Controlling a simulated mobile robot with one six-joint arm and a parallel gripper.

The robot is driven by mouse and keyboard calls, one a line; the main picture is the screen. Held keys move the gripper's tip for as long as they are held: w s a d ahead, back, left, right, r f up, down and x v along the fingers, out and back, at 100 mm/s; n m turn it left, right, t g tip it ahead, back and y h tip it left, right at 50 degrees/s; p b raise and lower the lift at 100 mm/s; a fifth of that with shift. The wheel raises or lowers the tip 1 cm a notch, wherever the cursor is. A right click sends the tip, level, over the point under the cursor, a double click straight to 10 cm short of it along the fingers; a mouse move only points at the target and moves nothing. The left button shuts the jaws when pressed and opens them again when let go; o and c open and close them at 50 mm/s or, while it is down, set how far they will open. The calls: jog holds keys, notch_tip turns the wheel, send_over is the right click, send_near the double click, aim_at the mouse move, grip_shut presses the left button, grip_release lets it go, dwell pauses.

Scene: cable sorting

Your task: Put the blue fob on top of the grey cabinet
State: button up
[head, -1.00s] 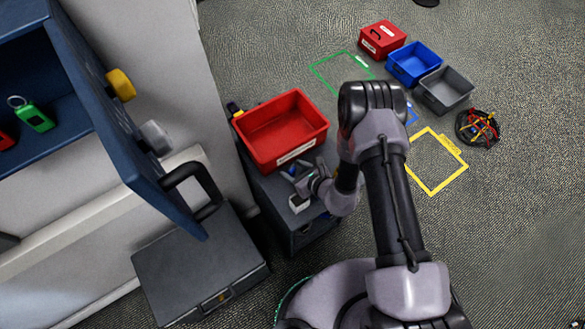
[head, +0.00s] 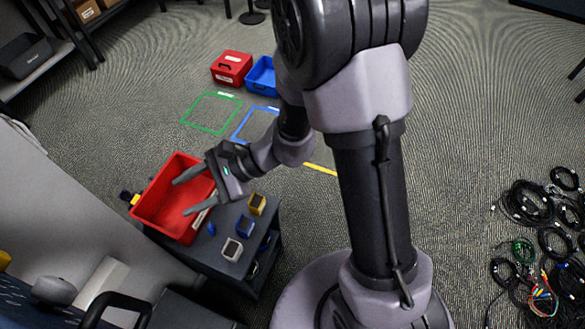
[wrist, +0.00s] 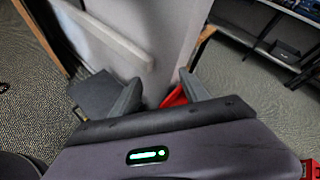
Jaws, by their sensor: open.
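The grey cabinet (head: 208,252) stands low at left of centre in the head view. A small blue piece (head: 211,229), which looks like the blue fob, lies on its top close to the red bin. It is too small to make out fully. My gripper (head: 182,197) is open and empty, its fingers pointing left over the red bin (head: 150,208). It is apart from the blue piece. In the wrist view my gripper (wrist: 157,90) shows both fingers spread with nothing between them, and a bit of red beyond.
A red box (head: 231,68) and a blue bin (head: 262,76) are on the floor behind. Cable coils (head: 528,203) lie at right. The carpet between is clear.

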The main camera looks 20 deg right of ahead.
jog(key=s+d+r+n+h, duration=0.4)
jog(key=s+d+r+n, duration=0.25)
jog(key=r, duration=0.25)
jog(key=s+d+r+n+t+h, duration=0.1)
jog(key=s+d+r+t+h, duration=0.1)
jog(key=d, duration=0.5)
jog(key=s+d+r+n+t+h, duration=0.2)
jog(key=d+r+t+h, duration=0.1)
jog(key=d, duration=0.3)
jog(key=shift+s+d+r+h, duration=0.3)
jog(key=shift+d+r+h, duration=0.1)
jog(key=shift+r+h, duration=0.5)
jog(key=shift+a+n, duration=0.15)
jog(key=shift+n, duration=0.2)
